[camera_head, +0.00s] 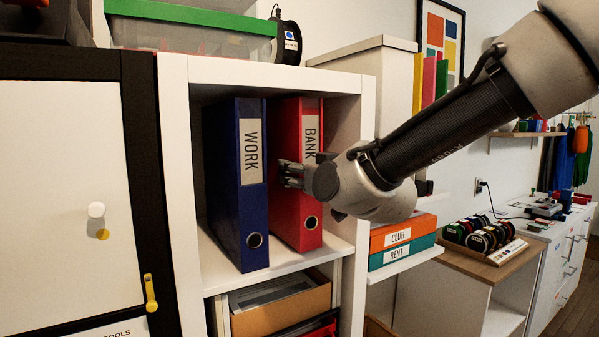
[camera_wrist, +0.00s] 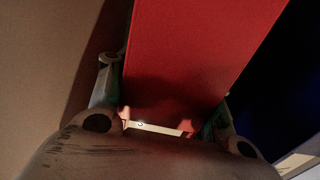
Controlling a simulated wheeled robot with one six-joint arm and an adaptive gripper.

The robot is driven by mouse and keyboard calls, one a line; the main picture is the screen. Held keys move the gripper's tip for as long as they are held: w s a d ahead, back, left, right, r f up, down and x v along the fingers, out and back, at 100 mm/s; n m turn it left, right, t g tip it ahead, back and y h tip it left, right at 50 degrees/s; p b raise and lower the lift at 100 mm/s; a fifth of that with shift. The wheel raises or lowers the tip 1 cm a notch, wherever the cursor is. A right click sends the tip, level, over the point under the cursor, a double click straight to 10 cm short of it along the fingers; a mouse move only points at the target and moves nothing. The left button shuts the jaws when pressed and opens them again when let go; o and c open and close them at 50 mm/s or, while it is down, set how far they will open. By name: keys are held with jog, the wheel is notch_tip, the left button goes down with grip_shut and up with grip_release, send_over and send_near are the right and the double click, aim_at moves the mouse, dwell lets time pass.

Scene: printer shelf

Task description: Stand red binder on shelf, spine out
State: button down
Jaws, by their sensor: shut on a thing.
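The red binder (camera_head: 289,205), labelled BANK, stands upright on the white shelf (camera_head: 272,262) with its spine facing out. It is to the right of a blue binder labelled WORK (camera_head: 234,200), which also stands upright. My gripper (camera_head: 284,174) is at the red binder's spine, around mid height, and hides part of the label. In the wrist view my gripper (camera_wrist: 165,115) is shut on the red binder (camera_wrist: 195,55), one finger on each side. The fingertips are partly hidden behind the spine's edges.
The shelf's right wall (camera_head: 341,130) is close beside my gripper. Orange and teal boxes labelled CLUB and RENT (camera_head: 392,245) lie stacked on a side ledge to the right. A cardboard tray (camera_head: 280,303) is in the compartment below. A clear bin with a green lid (camera_head: 190,22) stands on top.

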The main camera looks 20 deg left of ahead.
dwell(0.3)
jog(key=c, duration=0.6)
grip_release()
jog(key=shift+c, duration=0.2)
jog(key=shift+o, duration=0.4)
